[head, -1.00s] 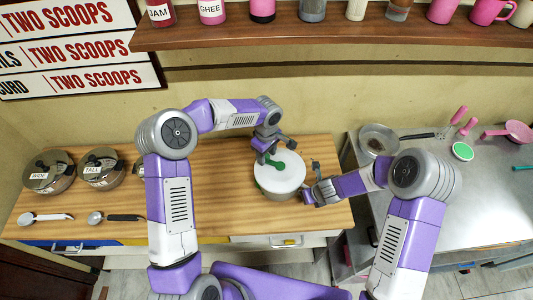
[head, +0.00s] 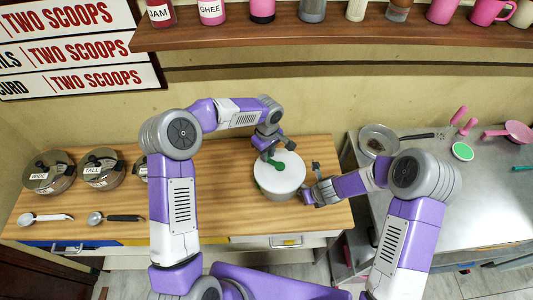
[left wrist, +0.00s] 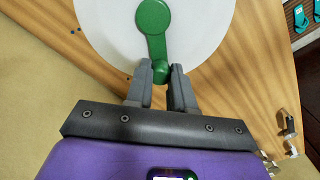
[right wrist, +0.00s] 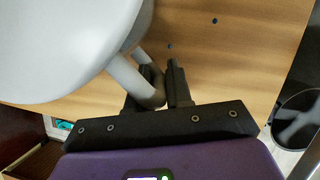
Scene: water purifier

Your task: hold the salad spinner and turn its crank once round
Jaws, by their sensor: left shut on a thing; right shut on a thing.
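The salad spinner (head: 280,180) is a white round tub with a white lid, upright on the wooden counter. A green crank (head: 277,163) sits on its lid; in the left wrist view the crank (left wrist: 153,20) runs from the lid's hub down to a knob between the jaws. My left gripper (head: 268,152) is shut on the crank's knob at the lid's far side. My right gripper (head: 309,192) is at the spinner's right side. In the right wrist view it is shut on a grey loop handle (right wrist: 150,92) on the spinner's side.
Lidded steel pots (head: 102,168) and two scoops (head: 118,217) are on the counter's left. A steel table (head: 470,190) with a bowl (head: 378,141) and pink utensils stands at right. A shelf (head: 330,35) of jars and mugs hangs above. Bare counter lies left of the spinner.

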